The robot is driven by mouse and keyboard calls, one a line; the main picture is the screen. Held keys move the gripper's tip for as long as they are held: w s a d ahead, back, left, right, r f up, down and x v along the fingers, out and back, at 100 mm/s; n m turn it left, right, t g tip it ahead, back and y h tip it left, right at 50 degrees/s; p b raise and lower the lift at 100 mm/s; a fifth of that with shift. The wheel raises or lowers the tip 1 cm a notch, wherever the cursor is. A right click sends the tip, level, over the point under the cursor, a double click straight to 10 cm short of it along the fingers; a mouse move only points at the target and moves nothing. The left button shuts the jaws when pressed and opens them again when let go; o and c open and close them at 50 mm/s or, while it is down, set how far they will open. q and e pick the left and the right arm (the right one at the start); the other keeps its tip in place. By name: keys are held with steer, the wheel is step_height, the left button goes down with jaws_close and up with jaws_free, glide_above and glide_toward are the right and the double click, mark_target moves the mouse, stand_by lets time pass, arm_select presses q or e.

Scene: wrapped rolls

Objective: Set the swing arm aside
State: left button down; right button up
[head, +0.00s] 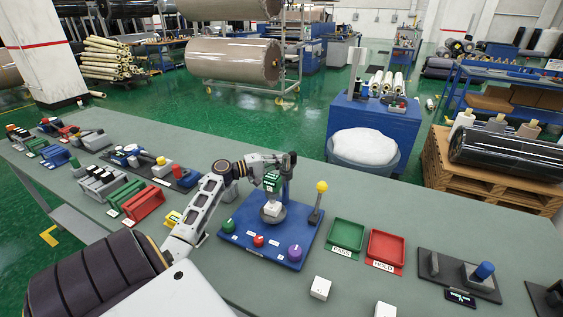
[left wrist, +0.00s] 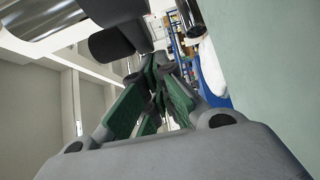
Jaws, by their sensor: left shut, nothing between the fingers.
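Which part is the swing arm is hard to tell, as my left arm partly covers the post. My left gripper (head: 288,161) is shut and empty by the top of the post. Its green-padded fingers (left wrist: 150,98) show close together in the left wrist view. My right gripper is not in view.
A green PASS tray (head: 346,250) and a red HOLD tray (head: 386,264) lie right of the station. White cubes (head: 320,288) sit in front. Several bins and parts fill the left of the table. A blue cabinet with a white-filled bin (head: 364,146) stands behind.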

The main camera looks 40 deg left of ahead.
arm_select(q)
steer(key=shift+w+d, duration=0.15)
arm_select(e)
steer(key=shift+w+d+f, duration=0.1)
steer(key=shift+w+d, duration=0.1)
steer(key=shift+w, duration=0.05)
